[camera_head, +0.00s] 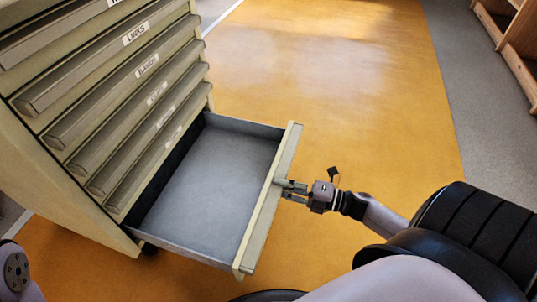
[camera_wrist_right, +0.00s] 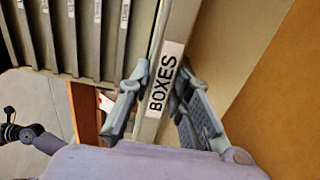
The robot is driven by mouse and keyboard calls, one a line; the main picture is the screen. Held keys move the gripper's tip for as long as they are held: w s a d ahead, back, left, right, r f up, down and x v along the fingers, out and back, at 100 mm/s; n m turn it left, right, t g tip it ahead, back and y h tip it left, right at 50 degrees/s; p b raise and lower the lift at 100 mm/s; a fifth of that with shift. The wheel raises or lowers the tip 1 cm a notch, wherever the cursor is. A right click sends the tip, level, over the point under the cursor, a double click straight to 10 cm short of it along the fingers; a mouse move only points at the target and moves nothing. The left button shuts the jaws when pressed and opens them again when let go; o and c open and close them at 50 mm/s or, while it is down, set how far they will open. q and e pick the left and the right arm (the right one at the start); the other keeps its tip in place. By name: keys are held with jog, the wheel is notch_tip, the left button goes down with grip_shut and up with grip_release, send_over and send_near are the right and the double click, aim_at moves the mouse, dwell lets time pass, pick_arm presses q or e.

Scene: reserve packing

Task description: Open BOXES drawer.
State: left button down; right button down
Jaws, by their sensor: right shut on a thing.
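The BOXES drawer (camera_head: 215,178) is the lowest drawer of a cream cabinet (camera_head: 70,175) and stands pulled far out. Its grey inside is empty in the head view. Its label (camera_wrist_right: 166,78) reads BOXES in the right wrist view. My right gripper (camera_head: 288,187) is at the middle of the drawer's front and shut on its front edge. In the right wrist view the fingers of this gripper (camera_wrist_right: 160,105) sit on either side of the labelled strip. My left gripper's fingers do not show in either view.
Several labelled drawers, one marked LINKS (camera_head: 136,34), are closed above the open one. The orange floor (camera_head: 330,90) beyond the drawer is clear. A wooden shelf (camera_head: 515,60) stands at the upper right. My right arm reaches in from the lower right.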

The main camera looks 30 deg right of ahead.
jog(key=shift+s+d+f, duration=0.15)
jog(key=shift+s+f, duration=0.2)
jog(key=c, duration=1.7)
grip_release()
jog(key=shift+o, duration=0.9)
jog(key=shift+r, duration=0.15)
jog(key=shift+w, duration=0.1)
jog(key=v, duration=1.2)
